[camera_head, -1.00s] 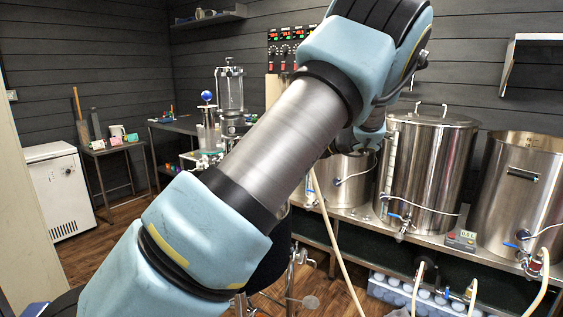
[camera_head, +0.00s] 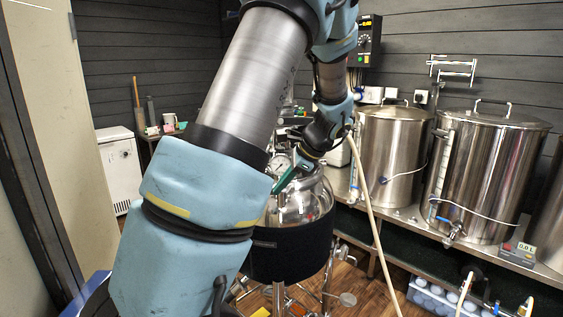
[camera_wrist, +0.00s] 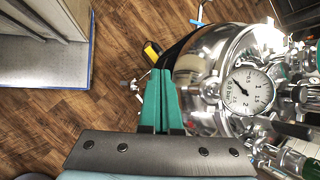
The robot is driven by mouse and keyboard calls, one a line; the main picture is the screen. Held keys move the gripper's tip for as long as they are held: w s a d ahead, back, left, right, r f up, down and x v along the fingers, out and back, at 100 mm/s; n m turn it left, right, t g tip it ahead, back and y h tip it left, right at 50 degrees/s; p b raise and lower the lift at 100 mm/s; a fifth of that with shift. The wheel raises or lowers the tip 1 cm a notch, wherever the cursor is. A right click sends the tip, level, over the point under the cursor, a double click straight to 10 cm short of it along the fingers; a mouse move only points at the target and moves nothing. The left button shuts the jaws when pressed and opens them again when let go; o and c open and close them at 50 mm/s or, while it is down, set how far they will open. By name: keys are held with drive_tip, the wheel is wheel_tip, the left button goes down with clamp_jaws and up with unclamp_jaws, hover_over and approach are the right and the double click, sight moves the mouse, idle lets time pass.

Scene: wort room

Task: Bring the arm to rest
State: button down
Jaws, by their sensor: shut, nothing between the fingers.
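My arm reaches up from the lower left of the head view and bends down at the top, with the wrist hanging over the steel vessel. My gripper (camera_head: 283,184) has green fingers and is beside the top of this vessel in the head view. In the wrist view my gripper (camera_wrist: 160,74) has its two green fingers together, with nothing between them. The steel vessel (camera_wrist: 190,62) with a round pressure gauge (camera_wrist: 246,92) is close on the right of the fingers; I cannot tell whether they touch it.
The vessel wears a dark jacket (camera_head: 291,255). Steel kettles (camera_head: 485,170) stand on a bench at the right, with a pale hose (camera_head: 372,225) in front. A white cabinet (camera_head: 118,168) stands at the back left. Wooden floor (camera_wrist: 120,60) shows left of the fingers.

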drive_tip(key=s+a+f+n+h, duration=0.1)
drive_tip(key=s+a+n+h, duration=0.1)
drive_tip(key=s+n, duration=0.3)
drive_tip(key=s+a+f+n+g+h, duration=0.1)
drive_tip(key=s+a+n+h, duration=0.1)
drive_tip(key=s+n, duration=0.3)
drive_tip(key=s+a+f+n+h, duration=0.1)
drive_tip(key=s+a+n+h, duration=0.1)
drive_tip(key=s+a+n, duration=0.2)
drive_tip(key=s+n, duration=0.2)
drive_tip(key=s, duration=0.1)
drive_tip(key=shift+s+h, duration=0.2)
drive_tip(key=shift+h, duration=0.1)
